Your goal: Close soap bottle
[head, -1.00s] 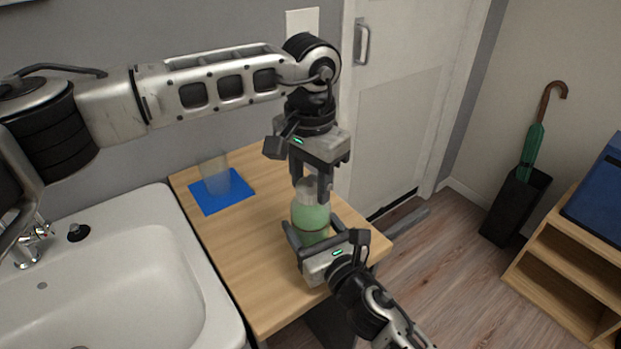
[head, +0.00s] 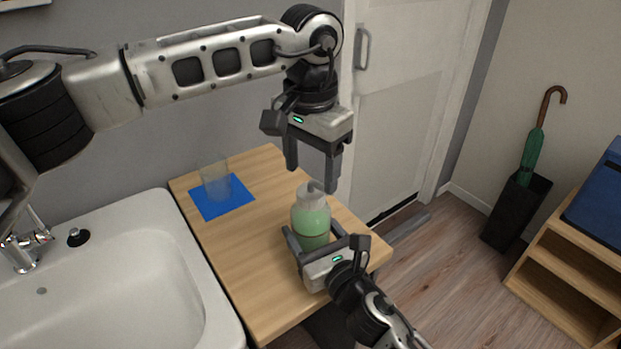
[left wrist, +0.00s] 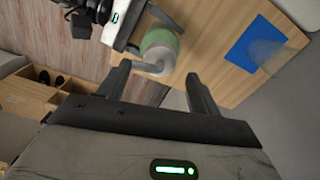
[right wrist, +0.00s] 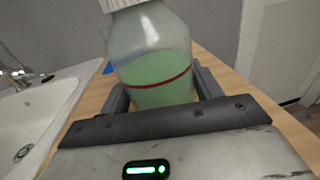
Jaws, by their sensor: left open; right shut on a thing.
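The soap bottle (head: 311,219) is clear with green soap and stands upright on the wooden counter. In the right wrist view the bottle (right wrist: 155,60) shows a red ring line and a white ribbed collar. My right gripper (head: 311,244) is shut around the bottle's lower body.
A clear glass (head: 214,178) stands on a blue mat (head: 236,208) at the counter's back left. A white sink (head: 130,275) adjoins the counter (head: 245,270) on the left. A door (head: 405,120) is behind; an umbrella stand and wooden shelf are at right.

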